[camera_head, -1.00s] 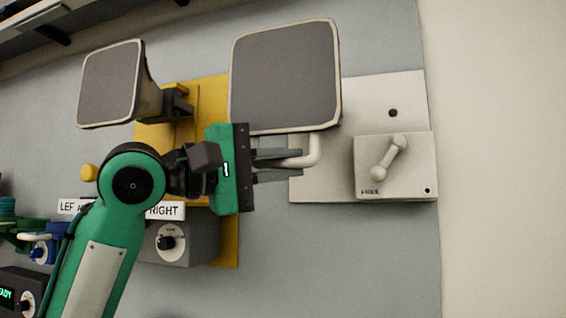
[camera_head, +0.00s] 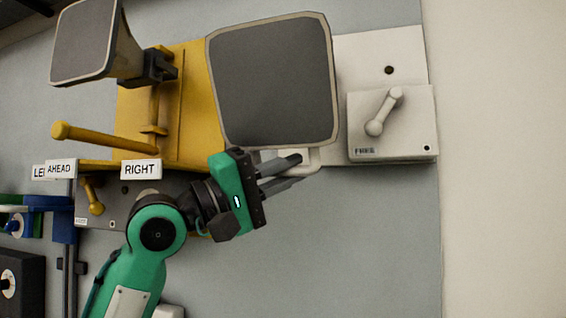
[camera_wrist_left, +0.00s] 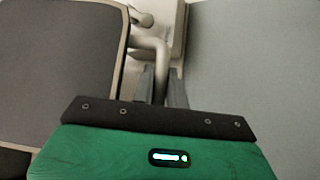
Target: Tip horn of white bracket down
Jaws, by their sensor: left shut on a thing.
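The white bracket (camera_head: 375,50) is a pale plate on the wall at the right. Its horn (camera_head: 272,80), with a dark square face and cream rim, stands in front of it and hides part of the plate. A white handle (camera_head: 306,160) shows just under the horn's lower edge. My left gripper (camera_head: 290,172) is shut on this handle, its fingers pointing right and slightly up. In the left wrist view, the bent handle (camera_wrist_left: 155,45) runs down between the fingers, beside the horn's dark face (camera_wrist_left: 60,50).
A white box (camera_head: 415,120) with a lever (camera_head: 385,112), marked FREE, sits right of the horn. A yellow bracket (camera_head: 195,110) with another horn (camera_head: 85,40) and a yellow handle (camera_head: 95,137) is at the left. Bare wall lies below the white box.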

